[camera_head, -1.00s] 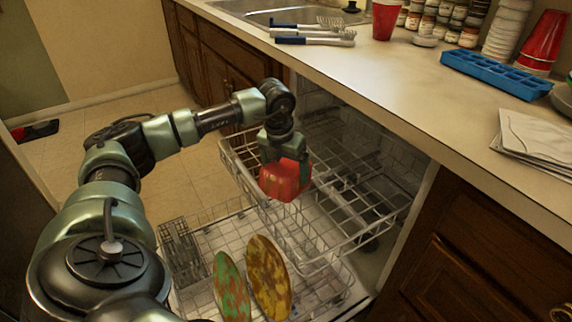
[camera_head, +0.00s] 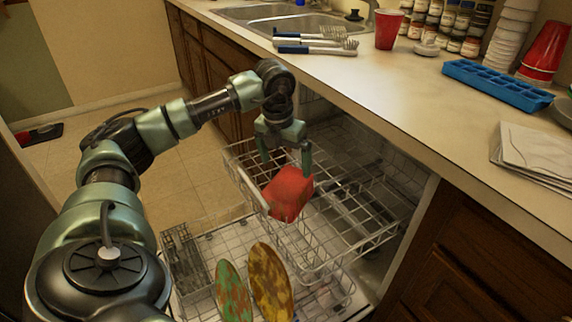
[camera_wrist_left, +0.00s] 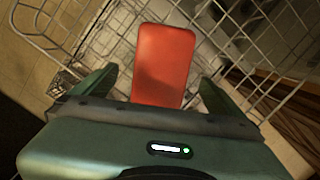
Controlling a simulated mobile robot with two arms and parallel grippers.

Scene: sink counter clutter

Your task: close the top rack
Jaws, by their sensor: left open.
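The top rack (camera_head: 365,238) is a white wire basket, pulled out of the dishwasher under the counter. It also shows in the left wrist view (camera_wrist_left: 245,48). A red block-like item (camera_head: 288,193) sits tilted in the rack near its front left side; in the left wrist view the red item (camera_wrist_left: 163,62) lies between and beyond the fingers. My left gripper (camera_head: 285,160) is open just above the red item, its fingers pointing down. Whether a finger touches it I cannot tell. My right gripper is not in view.
The lower rack (camera_head: 205,255) is out below, holding a green plate (camera_head: 233,292) and a yellow-brown plate (camera_head: 270,284). The counter (camera_head: 440,110) overhangs the dishwasher, with brushes (camera_head: 315,43), a red cup (camera_head: 388,29) and a blue tray (camera_head: 497,84) on it. Open floor lies left.

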